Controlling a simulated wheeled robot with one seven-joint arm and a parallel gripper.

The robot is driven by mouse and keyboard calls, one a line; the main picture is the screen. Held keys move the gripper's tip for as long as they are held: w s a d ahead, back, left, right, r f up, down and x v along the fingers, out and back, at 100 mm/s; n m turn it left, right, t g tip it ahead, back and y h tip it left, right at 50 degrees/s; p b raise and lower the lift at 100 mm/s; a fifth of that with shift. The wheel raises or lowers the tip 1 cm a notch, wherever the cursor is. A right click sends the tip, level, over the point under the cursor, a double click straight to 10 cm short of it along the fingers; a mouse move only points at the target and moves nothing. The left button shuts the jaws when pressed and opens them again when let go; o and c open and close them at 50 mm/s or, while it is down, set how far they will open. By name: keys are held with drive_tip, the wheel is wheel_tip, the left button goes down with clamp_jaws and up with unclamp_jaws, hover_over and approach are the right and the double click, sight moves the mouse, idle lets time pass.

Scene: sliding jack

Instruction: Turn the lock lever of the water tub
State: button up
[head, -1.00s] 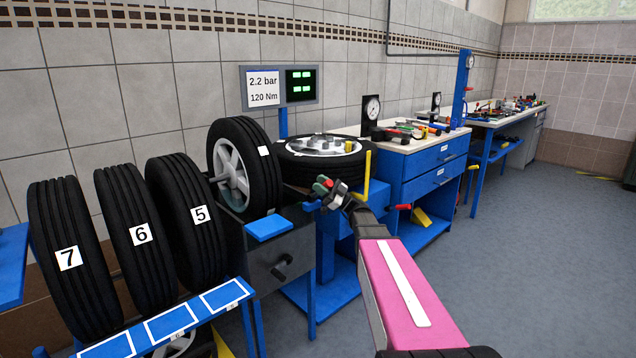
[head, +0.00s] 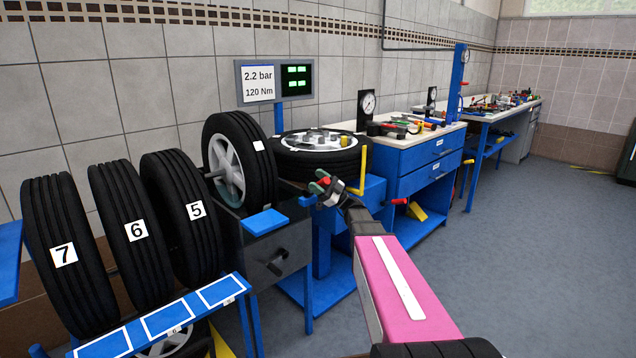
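The water tub (head: 235,252) is a dark grey box left of centre, with a wheel and tyre (head: 232,165) upright in it. A black lever-like handle (head: 277,262) sticks out of its front face; I cannot tell for sure that this is the lock lever. Another dark bar (head: 216,173) shows at the wheel's hub. A blue pad (head: 265,222) is on the tub's top front edge. My gripper (head: 322,186) is in the air, above and right of the front handle and apart from it in the picture. Its fingers are small and overlap the bench behind, so their opening is unclear.
Tyres numbered 7 (head: 64,255), 6 (head: 136,230) and 5 (head: 196,211) stand in a blue rack on the left. A tyre lies flat on a blue stand (head: 320,150) behind my gripper. A blue workbench (head: 430,165) stands beyond. The floor on the right is clear.

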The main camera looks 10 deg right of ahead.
drive_tip(key=v, duration=1.1)
drive_tip(key=shift+a, duration=0.1)
